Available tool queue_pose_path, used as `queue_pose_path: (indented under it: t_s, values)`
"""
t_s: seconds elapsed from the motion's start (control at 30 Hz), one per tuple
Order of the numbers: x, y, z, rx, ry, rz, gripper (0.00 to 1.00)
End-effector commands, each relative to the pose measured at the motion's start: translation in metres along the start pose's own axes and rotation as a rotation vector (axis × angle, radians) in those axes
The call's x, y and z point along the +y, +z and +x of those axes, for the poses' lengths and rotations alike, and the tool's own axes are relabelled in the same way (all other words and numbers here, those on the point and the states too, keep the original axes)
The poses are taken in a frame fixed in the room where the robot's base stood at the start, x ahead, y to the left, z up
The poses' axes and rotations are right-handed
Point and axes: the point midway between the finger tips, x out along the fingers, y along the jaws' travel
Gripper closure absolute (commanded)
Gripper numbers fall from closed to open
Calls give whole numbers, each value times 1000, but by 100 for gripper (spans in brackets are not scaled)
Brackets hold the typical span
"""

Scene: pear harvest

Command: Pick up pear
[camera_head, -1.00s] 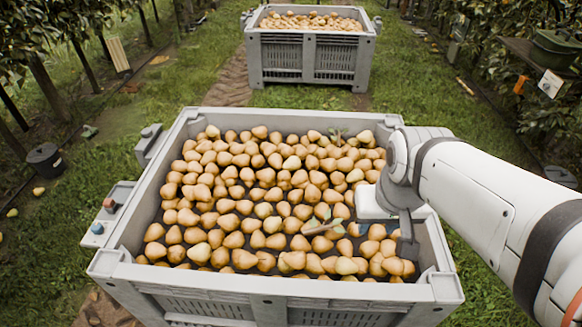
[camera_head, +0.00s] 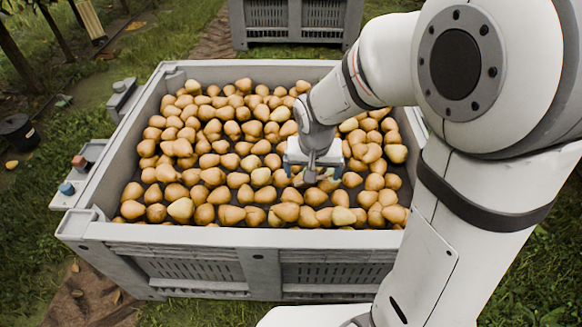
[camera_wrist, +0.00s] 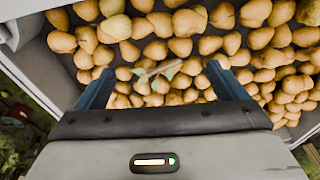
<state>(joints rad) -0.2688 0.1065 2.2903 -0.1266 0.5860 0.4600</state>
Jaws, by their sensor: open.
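Many golden-brown pears (camera_head: 215,150) lie in a layer in the large grey crate (camera_head: 262,235). My gripper (camera_head: 312,178) is over the pears, right of the crate's middle; its fingers are mostly hidden in the head view. In the wrist view my gripper (camera_wrist: 162,85) is open, with its two blue-grey fingers wide apart and nothing held. Several pears (camera_wrist: 180,47) show beyond and between the fingers. A leafy twig (camera_wrist: 157,72) lies on the pears between the fingertips. I cannot tell whether the fingers touch any pear.
The crate walls (camera_head: 122,150) rise around the pears. A second grey crate (camera_head: 296,18) stands behind on the grass. A small panel with red and blue buttons (camera_head: 78,175) is on the crate's left side. A dark bucket (camera_head: 18,130) stands at far left.

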Motion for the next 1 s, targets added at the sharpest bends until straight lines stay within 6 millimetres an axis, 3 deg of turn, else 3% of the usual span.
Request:
queue_pose_path:
  t_s: [0.03, 0.1, 0.2, 0.3, 0.5, 0.8, 1.0]
  values:
    - [-14, 0, 48, -13, 3, 0, 4]
    - [-30, -3, 86, -18, 3, 9, 0]
    - [-49, -4, 129, -23, 2, 19, 0]
    - [-62, -4, 159, -26, 0, 27, 0]
    - [-73, -3, 185, -27, -3, 32, 0]
    - [-73, -2, 213, -27, -3, 34, 0]
    - [-72, -2, 244, -29, -2, 32, 0]
